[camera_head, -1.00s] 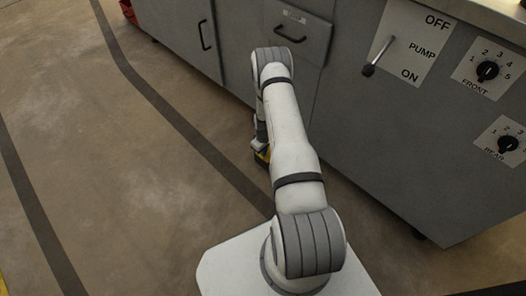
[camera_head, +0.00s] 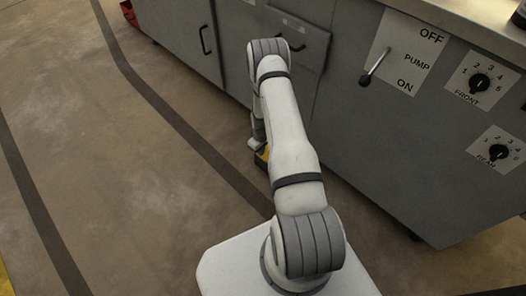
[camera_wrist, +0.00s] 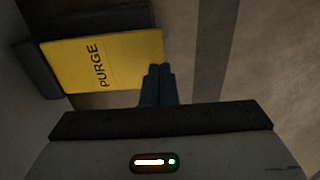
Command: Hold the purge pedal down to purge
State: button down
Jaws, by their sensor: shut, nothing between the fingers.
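The yellow purge pedal (camera_wrist: 118,62), lettered PURGE, lies low by the floor in the wrist view, with a dark part at its left and back. A small yellow patch of it (camera_head: 262,154) shows beside my arm in the head view; my arm hides the rest. My gripper (camera_wrist: 160,70) is shut and empty. In the wrist view its fingertips overlap the pedal's near right corner. I cannot tell whether they touch it or hover above it.
A grey cabinet (camera_head: 390,150) stands along the right, with a drawer (camera_head: 298,38), a pump lever (camera_head: 373,68) and front (camera_head: 479,83) and rear (camera_head: 499,151) knobs. Bare floor with dark stripes (camera_head: 165,108) lies open at the left.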

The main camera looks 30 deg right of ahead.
notch_tip(320, 180, up, 8)
jog(key=a+p, duration=0.1)
jog(key=p, duration=0.1)
jog(key=shift+s+a, duration=0.25)
jog(key=shift+a, duration=0.15)
jog(key=shift+r, duration=0.15)
jog(key=s+a+r+m+p, duration=0.15)
jog(key=r+p, duration=0.25)
jog(key=r, duration=1)
jog(key=a+r+t+p, duration=0.1)
jog(key=a+r+p, duration=0.3)
jog(key=r, duration=1)
jog(key=s+a+r+p, duration=0.1)
jog(key=r+p, duration=0.4)
jog(key=r, duration=1)
jog(key=s+a+r+m+p, duration=0.1)
jog(key=s+a+r+p, duration=0.2)
jog(key=s+r+p, duration=0.4)
jog(key=s+a+r+m+t+p, duration=0.1)
jog(key=s+a+r+p, duration=0.2)
jog(key=s+r+p, duration=0.4)
jog(key=s+r, duration=0.4)
jog(key=r, duration=0.5)
jog(key=s+r, duration=0.4)
jog(key=r, duration=0.4)
jog(key=shift+s+a+r+t, duration=0.2)
jog(key=shift+a+r+t, duration=0.05)
jog(key=shift+r+t, duration=0.1)
jog(key=shift+m, duration=0.25)
